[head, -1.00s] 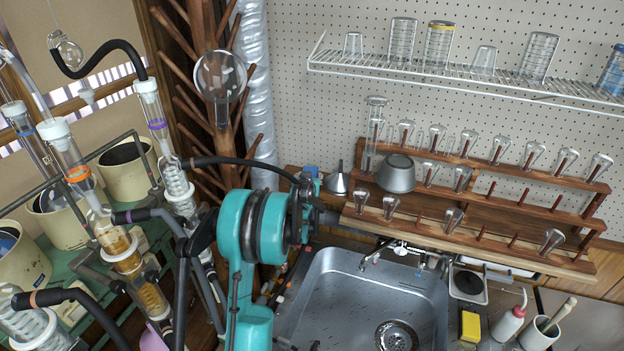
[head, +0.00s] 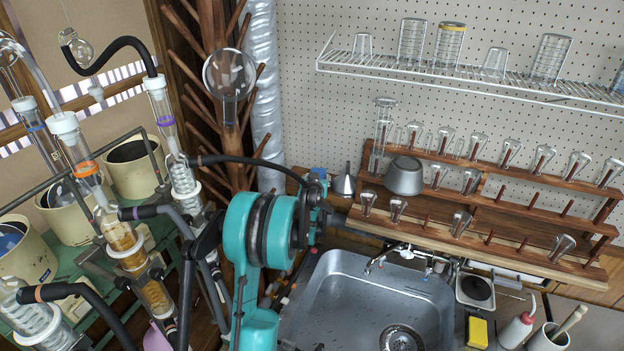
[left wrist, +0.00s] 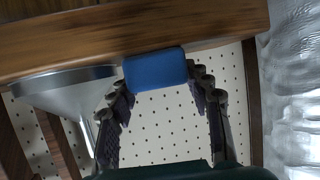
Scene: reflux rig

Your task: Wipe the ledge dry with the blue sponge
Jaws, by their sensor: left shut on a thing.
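The blue sponge (left wrist: 155,68) sits between the fingertips of my left gripper (left wrist: 160,85) in the left wrist view, which is shut on it. Its far edge meets the edge of a wooden ledge (left wrist: 55,45); I cannot tell whether it presses on it. In the head view the sponge shows as a small blue patch (head: 319,172) behind my teal arm, left of a metal funnel (head: 345,183). My left gripper is mostly hidden there by the arm. The ledge (head: 296,171) shows beside the sponge. No water on it can be made out. My right gripper is not in view.
The funnel (left wrist: 70,90) stands close beside the gripper. Glass reflux columns (head: 120,240) crowd the left.

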